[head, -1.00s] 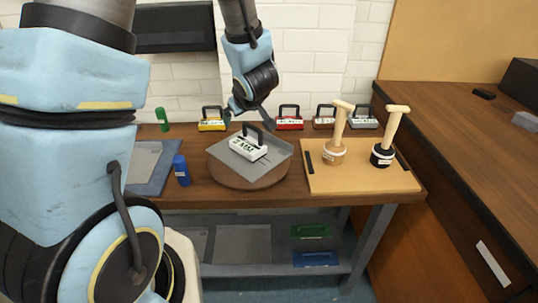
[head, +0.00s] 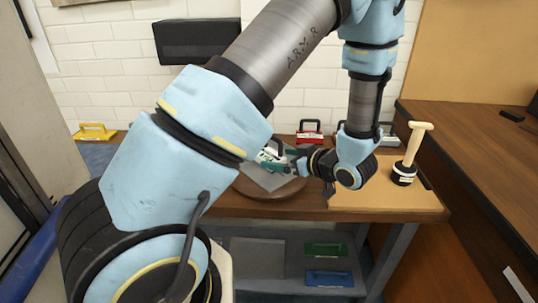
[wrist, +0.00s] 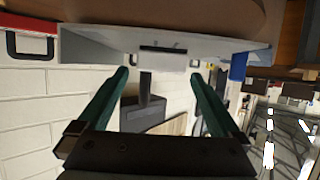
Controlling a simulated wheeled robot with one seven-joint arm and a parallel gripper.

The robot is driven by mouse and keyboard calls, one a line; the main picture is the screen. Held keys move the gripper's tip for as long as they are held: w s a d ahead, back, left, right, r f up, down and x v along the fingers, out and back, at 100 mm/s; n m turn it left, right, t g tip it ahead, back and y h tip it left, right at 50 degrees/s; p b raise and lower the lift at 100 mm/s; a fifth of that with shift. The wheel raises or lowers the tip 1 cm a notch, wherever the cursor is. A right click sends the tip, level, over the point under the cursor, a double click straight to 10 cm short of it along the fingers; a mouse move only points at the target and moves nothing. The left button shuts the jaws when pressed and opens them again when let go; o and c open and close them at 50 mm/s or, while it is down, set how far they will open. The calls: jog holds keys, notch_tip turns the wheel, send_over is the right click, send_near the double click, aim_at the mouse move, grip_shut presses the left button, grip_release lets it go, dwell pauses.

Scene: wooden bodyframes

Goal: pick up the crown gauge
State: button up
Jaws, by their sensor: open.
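A white gauge with a black handle (head: 268,155) rests on a grey plate (head: 270,179) on the round wooden stand (head: 281,193); I take it for the crown gauge, though its label is not readable. My arm and gripper partly hide it in the head view. My gripper (head: 274,161) is low and level, reaching in from the right beside the gauge. In the wrist view the picture is upside down: the two green fingers of my gripper (wrist: 160,73) are spread apart, with the white gauge body (wrist: 160,62) ahead between their tips. I cannot tell whether they touch it.
A red gauge (head: 310,137) stands by the wall and a yellow one (head: 95,132) at far left. A wooden-handled stamp (head: 405,172) stands on the tan board (head: 385,197) at right. Green (head: 326,249) and blue (head: 329,278) items lie below.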

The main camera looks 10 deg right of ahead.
aim_at(271, 156)
jog(key=p+x, duration=0.1)
jog(key=x, duration=0.4)
jog(key=shift+p, duration=0.35)
jog(key=shift+c, duration=0.2)
jog(key=c, duration=1.5)
grip_shut()
jog(key=shift+r, duration=0.15)
